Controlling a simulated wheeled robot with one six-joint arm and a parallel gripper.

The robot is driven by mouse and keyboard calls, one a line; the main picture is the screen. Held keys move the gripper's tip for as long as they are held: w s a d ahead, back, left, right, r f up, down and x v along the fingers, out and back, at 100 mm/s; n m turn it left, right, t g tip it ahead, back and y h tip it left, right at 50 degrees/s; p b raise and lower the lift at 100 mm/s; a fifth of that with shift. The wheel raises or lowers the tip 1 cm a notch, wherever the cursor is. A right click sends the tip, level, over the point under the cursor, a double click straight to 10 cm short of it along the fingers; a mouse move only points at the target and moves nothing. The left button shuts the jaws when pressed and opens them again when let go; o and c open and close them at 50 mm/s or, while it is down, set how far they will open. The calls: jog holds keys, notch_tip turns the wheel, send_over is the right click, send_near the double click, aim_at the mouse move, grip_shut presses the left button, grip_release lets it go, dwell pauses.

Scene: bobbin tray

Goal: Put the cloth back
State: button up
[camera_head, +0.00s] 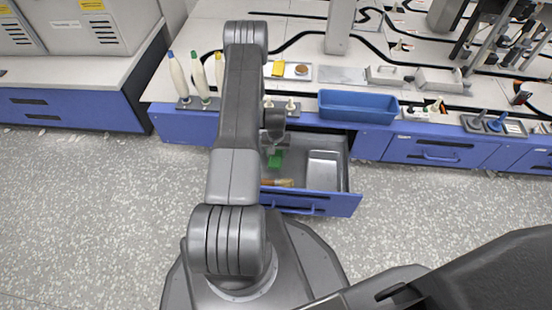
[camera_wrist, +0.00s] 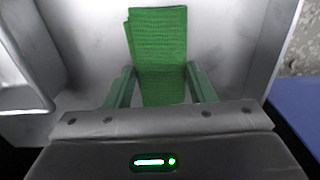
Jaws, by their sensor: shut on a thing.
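The green cloth (camera_wrist: 158,40) stands out between my two fingers in the wrist view and has a woven texture. My gripper (camera_wrist: 161,88) is shut on it. In the head view the cloth (camera_head: 275,161) shows as a small green patch below my gripper (camera_head: 275,150), within the open blue-fronted drawer (camera_head: 352,178). The drawer has a grey metal inside. I cannot tell whether the cloth touches the drawer floor. My arm hides the drawer's left part.
A wooden-handled thing (camera_head: 278,183) lies near the drawer front. A pale metal tray (camera_head: 323,168) is in the drawer's right part. A blue bin (camera_head: 358,106) stands on the bench behind. Several bobbins (camera_head: 178,75) stand at the left. The floor right of the drawer is clear.

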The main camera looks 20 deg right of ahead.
aim_at(276, 154)
jog(key=shift+f+b, duration=0.35)
jog(key=shift+f, duration=1.2)
jog(key=shift+f, duration=0.15)
jog(key=o, duration=0.9)
jog(key=shift+o, duration=0.2)
notch_tip(276, 154, up, 12)
jog(key=p, duration=0.4)
